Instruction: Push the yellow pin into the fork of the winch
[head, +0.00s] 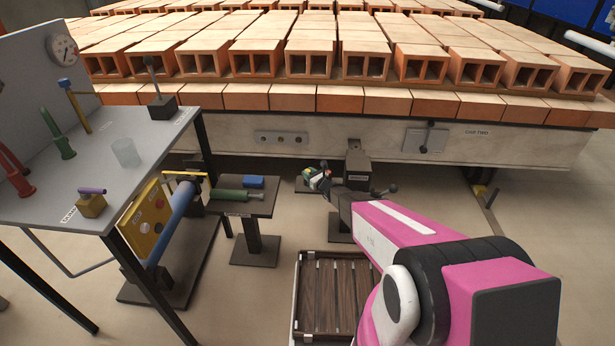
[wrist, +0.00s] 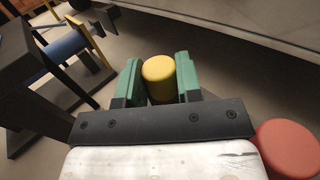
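My gripper (wrist: 159,80) has green fingers and is shut on the yellow pin (wrist: 158,78), a short round cylinder seen from its end in the wrist view. In the head view my gripper (head: 317,179) is small, in front of the workbench; the pin is hard to make out there. The winch (head: 178,218), with a blue drum and a yellow side plate, stands to the left, partly beneath the grey table. It also shows at the upper left of the wrist view (wrist: 66,46). Dark prongs beside it (wrist: 92,24) may be the fork; the pin is apart from them.
A pedestal (head: 254,225) with a green cylinder and a blue block stands between the winch and my gripper. A slatted crate (head: 297,300) lies on the floor below. The brick-laden bench (head: 300,145) bounds the far side. A red round thing (wrist: 287,148) is beside my gripper.

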